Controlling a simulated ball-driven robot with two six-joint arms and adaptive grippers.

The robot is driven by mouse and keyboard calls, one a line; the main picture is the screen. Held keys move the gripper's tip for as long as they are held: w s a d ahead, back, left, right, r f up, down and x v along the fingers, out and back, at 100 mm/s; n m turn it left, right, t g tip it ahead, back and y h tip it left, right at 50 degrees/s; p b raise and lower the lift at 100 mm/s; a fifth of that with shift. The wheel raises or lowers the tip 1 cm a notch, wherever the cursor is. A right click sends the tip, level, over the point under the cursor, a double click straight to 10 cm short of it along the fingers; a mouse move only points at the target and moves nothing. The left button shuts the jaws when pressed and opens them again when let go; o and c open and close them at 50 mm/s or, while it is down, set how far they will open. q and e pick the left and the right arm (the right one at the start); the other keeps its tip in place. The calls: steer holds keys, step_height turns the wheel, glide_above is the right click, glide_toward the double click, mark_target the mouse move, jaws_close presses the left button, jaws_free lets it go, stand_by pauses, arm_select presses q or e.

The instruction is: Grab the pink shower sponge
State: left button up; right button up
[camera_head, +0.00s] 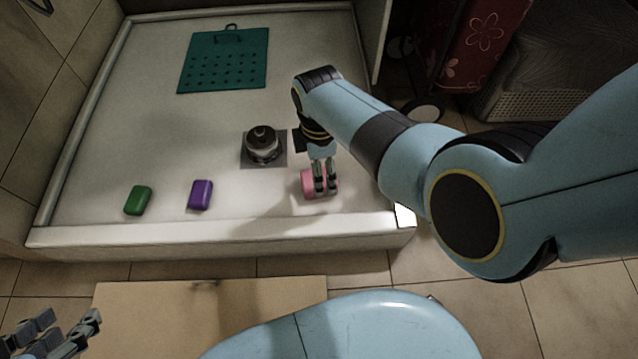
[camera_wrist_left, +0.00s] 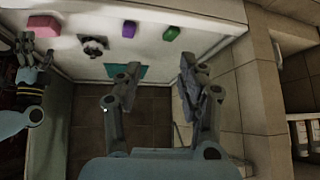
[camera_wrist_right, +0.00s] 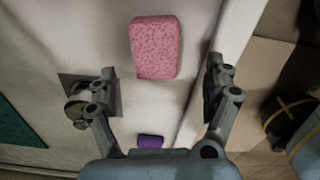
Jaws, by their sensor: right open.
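The pink sponge (camera_head: 307,184) lies in the white shower basin near its front edge, at the right. My right gripper (camera_head: 325,190) is over it in the head view, its fingers hiding part of it. In the right wrist view the sponge (camera_wrist_right: 156,47) is a speckled pink block between and beyond the open fingers. I cannot tell whether they touch it. It also shows in the left wrist view (camera_wrist_left: 43,26). My left gripper (camera_head: 68,336) is open and empty at the lower left, outside the basin, away from the sponge.
A purple bar (camera_head: 200,195) and a green bar (camera_head: 138,200) lie left of the sponge. A dark metal drain piece (camera_head: 262,145) stands behind them. A teal mat (camera_head: 224,59) lies at the back. The basin's raised front rim (camera_head: 190,233) borders the tiled floor.

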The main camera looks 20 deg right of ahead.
mark_target(306, 175)
arm_select(q)
steer(key=shift+f+t, duration=0.45)
steer(key=shift+t, duration=0.05)
arm_select(e)
steer(key=shift+f, duration=0.5)
steer(key=shift+f+b, duration=0.75)
steer(key=shift+b, duration=0.2)
steer(key=shift+w+d+f+b, duration=0.1)
steer(key=shift+w+f+b, duration=0.1)
steer(key=shift+f+b, duration=1.35)
steer(key=shift+f, duration=0.2)
steer(key=shift+w, duration=0.1)
arm_select(q)
steer(key=w+d+r+m+t+h, duration=0.1)
steer(key=w+r+t, duration=0.5)
steer(key=r+t, duration=0.2)
steer(key=shift+w+d+r+t, duration=0.15)
steer(key=shift+w+d+t, duration=0.1)
steer(key=shift+d+t, duration=0.15)
arm_select(e)
steer(key=c, duration=0.9)
